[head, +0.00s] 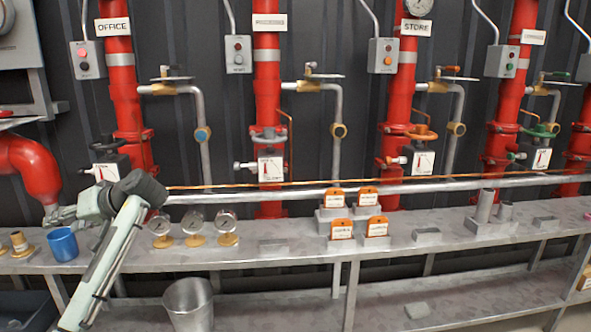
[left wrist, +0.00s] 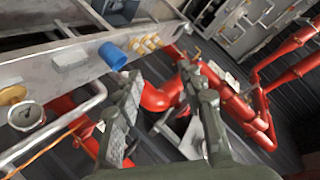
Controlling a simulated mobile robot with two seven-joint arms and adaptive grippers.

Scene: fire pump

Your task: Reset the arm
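My left arm reaches in from the lower left of the head view, and its gripper (head: 62,213) points left above the bench, behind the blue cup (head: 63,244). In the left wrist view the two fingers of my left gripper (left wrist: 160,78) stand apart with nothing held between them. The blue cup also shows in that view (left wrist: 112,56), on the bench beyond one finger. My right gripper is in neither view.
The bench (head: 480,235) carries brass fittings (head: 20,243), pressure gauges (head: 193,226), orange-topped sign blocks (head: 342,229) and grey cylinders (head: 485,205). Red pipes (head: 266,90) with valves rise behind it. A red elbow pipe (head: 30,168) is close to my left gripper. A metal bucket (head: 188,303) stands below.

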